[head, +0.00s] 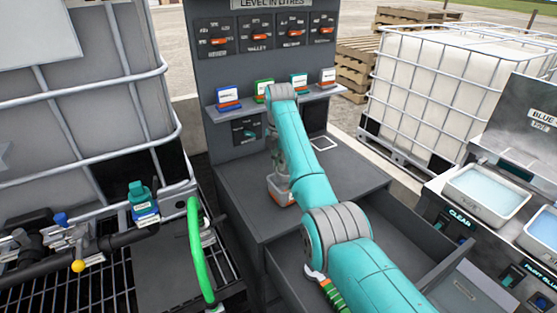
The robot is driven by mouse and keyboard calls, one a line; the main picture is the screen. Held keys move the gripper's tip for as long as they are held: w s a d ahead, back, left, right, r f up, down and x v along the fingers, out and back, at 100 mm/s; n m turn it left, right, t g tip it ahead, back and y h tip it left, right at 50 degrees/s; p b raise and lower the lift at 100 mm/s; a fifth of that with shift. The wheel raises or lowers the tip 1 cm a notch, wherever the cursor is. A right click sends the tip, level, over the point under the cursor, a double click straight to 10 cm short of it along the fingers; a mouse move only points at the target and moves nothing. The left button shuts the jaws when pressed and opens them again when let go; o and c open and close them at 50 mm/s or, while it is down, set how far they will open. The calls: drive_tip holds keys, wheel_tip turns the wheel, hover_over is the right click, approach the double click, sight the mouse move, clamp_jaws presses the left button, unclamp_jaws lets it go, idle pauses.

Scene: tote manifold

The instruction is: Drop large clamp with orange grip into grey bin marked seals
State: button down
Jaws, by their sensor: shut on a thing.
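My teal arm reaches across the grey bench to the meter panel. Its end bends down behind the forearm. My gripper (277,166) shows only as a narrow grey part left of the forearm, low over the bench. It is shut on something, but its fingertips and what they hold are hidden. A small light-grey box-like thing with an orange-brown patch (281,191) sits directly below, partly covered by the arm. I cannot tell whether it is the bin, and I can read no seals mark. No clamp with an orange grip can be made out.
Several coloured blocks stand on the panel's shelf (225,107). An open drawer (405,238) juts out under my arm. A caged tank with a green hose (196,250) stands left. White trays of liquid (489,190) stand right.

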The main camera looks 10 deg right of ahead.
drive_tip(key=shift+d+f, duration=0.1)
drive_tip(key=c, duration=1.2)
unclamp_jaws()
drive_tip(key=shift+c, duration=0.2)
